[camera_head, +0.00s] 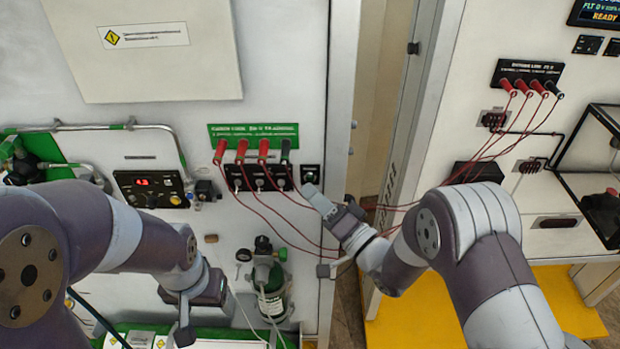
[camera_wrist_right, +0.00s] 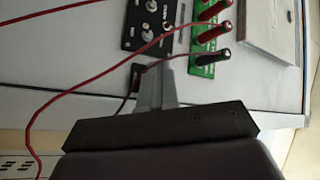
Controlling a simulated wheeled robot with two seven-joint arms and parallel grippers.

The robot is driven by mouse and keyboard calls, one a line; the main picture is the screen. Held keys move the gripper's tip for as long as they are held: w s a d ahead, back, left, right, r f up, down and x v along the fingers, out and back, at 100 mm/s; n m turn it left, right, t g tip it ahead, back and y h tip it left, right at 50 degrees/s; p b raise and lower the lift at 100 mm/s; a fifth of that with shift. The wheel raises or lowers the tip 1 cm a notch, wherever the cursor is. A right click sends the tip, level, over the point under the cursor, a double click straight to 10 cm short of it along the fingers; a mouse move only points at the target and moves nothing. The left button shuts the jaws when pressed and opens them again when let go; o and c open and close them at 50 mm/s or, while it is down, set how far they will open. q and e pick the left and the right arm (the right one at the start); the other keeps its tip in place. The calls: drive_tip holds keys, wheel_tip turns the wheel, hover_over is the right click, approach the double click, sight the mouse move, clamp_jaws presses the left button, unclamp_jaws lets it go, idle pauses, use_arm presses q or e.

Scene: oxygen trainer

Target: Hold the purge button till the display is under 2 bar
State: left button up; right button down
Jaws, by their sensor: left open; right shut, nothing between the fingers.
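The display (camera_head: 142,182) is on a black panel at the left, with small red digits that look like 1.3. A small black button box (camera_head: 310,174) sits at the right edge of the white wall panel; its label is too small to read, so I cannot confirm it is the purge button. My right gripper (camera_head: 309,190) is shut and empty, its tip at the lower edge of this box, perhaps touching. In the right wrist view the fingers (camera_wrist_right: 156,82) partly hide a dark box (camera_wrist_right: 132,78). My left gripper (camera_head: 186,322) is open and empty, low at the left.
A green board (camera_head: 253,134) with red and black plugs hangs above a black socket panel (camera_head: 258,178); red leads droop across to the right cabinet. A green cylinder (camera_head: 271,290) with a gauge stands below. A metal frame post (camera_head: 341,100) is right of the button box.

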idle(0.3)
drive_tip(key=shift+w, duration=0.45)
drive_tip(key=shift+w+b, duration=0.35)
idle(0.5)
drive_tip(key=shift+s, duration=0.2)
idle(1.6)
drive_tip(key=shift+s, duration=0.6)
drive_tip(key=s+p, duration=0.1)
drive_tip(key=s, duration=0.4)
idle(0.5)
